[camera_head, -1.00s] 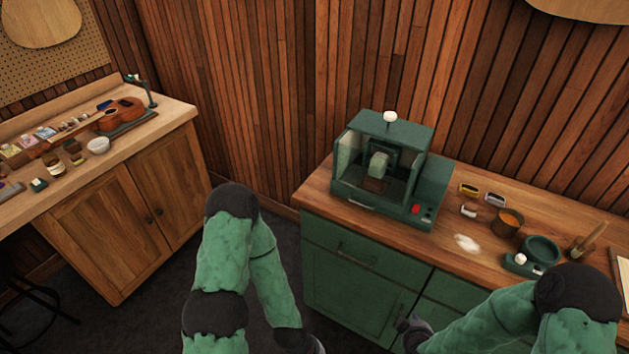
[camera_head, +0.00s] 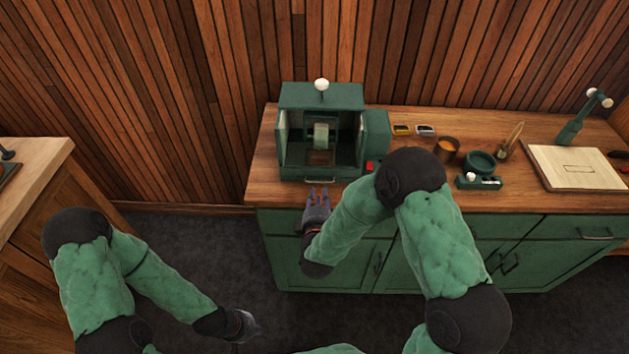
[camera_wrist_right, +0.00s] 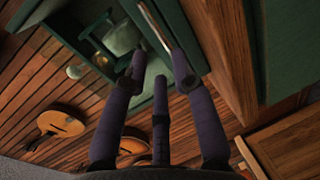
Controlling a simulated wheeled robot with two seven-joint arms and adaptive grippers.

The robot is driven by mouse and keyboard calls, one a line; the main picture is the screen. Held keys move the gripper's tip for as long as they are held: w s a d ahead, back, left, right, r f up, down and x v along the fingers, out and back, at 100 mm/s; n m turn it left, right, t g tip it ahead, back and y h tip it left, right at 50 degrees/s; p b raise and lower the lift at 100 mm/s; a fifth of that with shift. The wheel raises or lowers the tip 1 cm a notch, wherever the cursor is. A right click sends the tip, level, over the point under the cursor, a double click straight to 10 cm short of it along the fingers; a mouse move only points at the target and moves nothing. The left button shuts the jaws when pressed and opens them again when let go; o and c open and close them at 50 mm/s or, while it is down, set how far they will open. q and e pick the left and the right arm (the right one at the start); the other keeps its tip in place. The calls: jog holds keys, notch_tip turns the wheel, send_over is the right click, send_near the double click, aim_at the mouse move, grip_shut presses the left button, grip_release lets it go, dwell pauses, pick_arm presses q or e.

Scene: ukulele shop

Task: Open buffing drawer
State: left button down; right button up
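The green buffing machine (camera_head: 291,160) stands on the wooden counter, with a pale handle bar (camera_head: 320,181) low on its front. That front looks flush and shut. In the right wrist view the handle (camera_wrist_right: 153,24) lies just beyond my fingers. My right gripper (camera_head: 318,191) is in front of the machine at the counter's front edge, fingers pointing at the handle. In the wrist view my right gripper (camera_wrist_right: 158,68) is open and empty; contact with the handle is not seen. My left gripper (camera_head: 248,322) hangs low over the floor, its fingers too small to read.
The counter (camera_head: 410,190) has green cabinets (camera_head: 285,235) below it. My right arm hides part of the cabinets. A wooden bench (camera_head: 30,185) stands at left.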

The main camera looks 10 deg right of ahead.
aim_at(319, 182)
jog(key=b+x, duration=0.1)
jog(key=x, duration=0.6)
jog(key=shift+w+f, duration=0.1)
jog(key=shift+w, duration=0.2)
grip_shut()
